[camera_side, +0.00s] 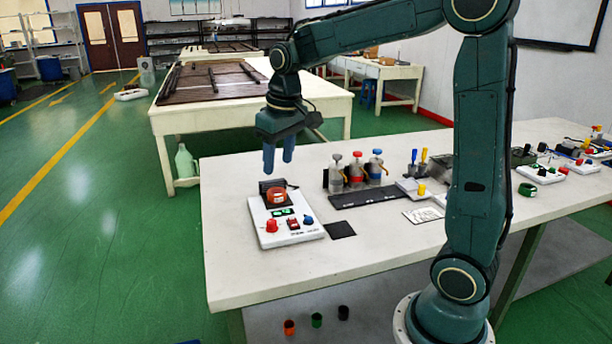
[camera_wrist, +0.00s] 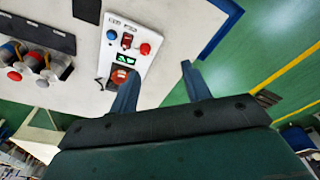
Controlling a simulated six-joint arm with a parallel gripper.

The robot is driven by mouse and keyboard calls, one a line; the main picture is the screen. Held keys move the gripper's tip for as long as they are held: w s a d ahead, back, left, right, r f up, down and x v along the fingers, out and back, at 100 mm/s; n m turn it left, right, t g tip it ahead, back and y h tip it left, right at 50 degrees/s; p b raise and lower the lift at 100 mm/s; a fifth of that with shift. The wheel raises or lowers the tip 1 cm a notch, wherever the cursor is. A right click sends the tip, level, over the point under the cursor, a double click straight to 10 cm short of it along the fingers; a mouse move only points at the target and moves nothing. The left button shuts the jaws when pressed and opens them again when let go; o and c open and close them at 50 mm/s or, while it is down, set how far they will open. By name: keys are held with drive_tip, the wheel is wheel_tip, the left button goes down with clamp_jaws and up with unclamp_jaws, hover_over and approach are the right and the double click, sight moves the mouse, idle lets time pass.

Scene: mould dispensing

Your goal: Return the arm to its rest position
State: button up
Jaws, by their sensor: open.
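My gripper (camera_side: 279,157) is open and empty. In the side view it hangs with fingers down above a white device (camera_side: 284,226) near the table's left end. An orange-red round part (camera_side: 277,196) sits at the back of the device, just below the fingertips and apart from them. The wrist view also shows my gripper (camera_wrist: 157,85) with its two fingers spread. There the white device (camera_wrist: 134,43) lies beyond the fingers, and the orange-red part (camera_wrist: 119,76) shows beside the left finger.
A black square (camera_side: 340,230) lies beside the device. The white table (camera_side: 245,285) has clear room at its front left. Small devices (camera_side: 544,172) stand farther right.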

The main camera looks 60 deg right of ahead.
drive_tip(key=s+a+t, duration=0.1)
drive_tip(key=s+a, duration=0.2)
drive_tip(key=s, duration=0.3)
drive_tip(key=s+a+n+t, duration=0.1)
drive_tip(key=s+a, duration=0.1)
drive_tip(key=s, duration=0.5)
drive_tip(key=s+a+t, duration=0.1)
drive_tip(key=s+a, duration=0.2)
drive_tip(key=s, duration=0.4)
drive_tip(key=shift+s+a+r+t, duration=0.15)
drive_tip(key=shift+a+r+t, duration=0.2)
drive_tip(key=shift+r+t, duration=0.1)
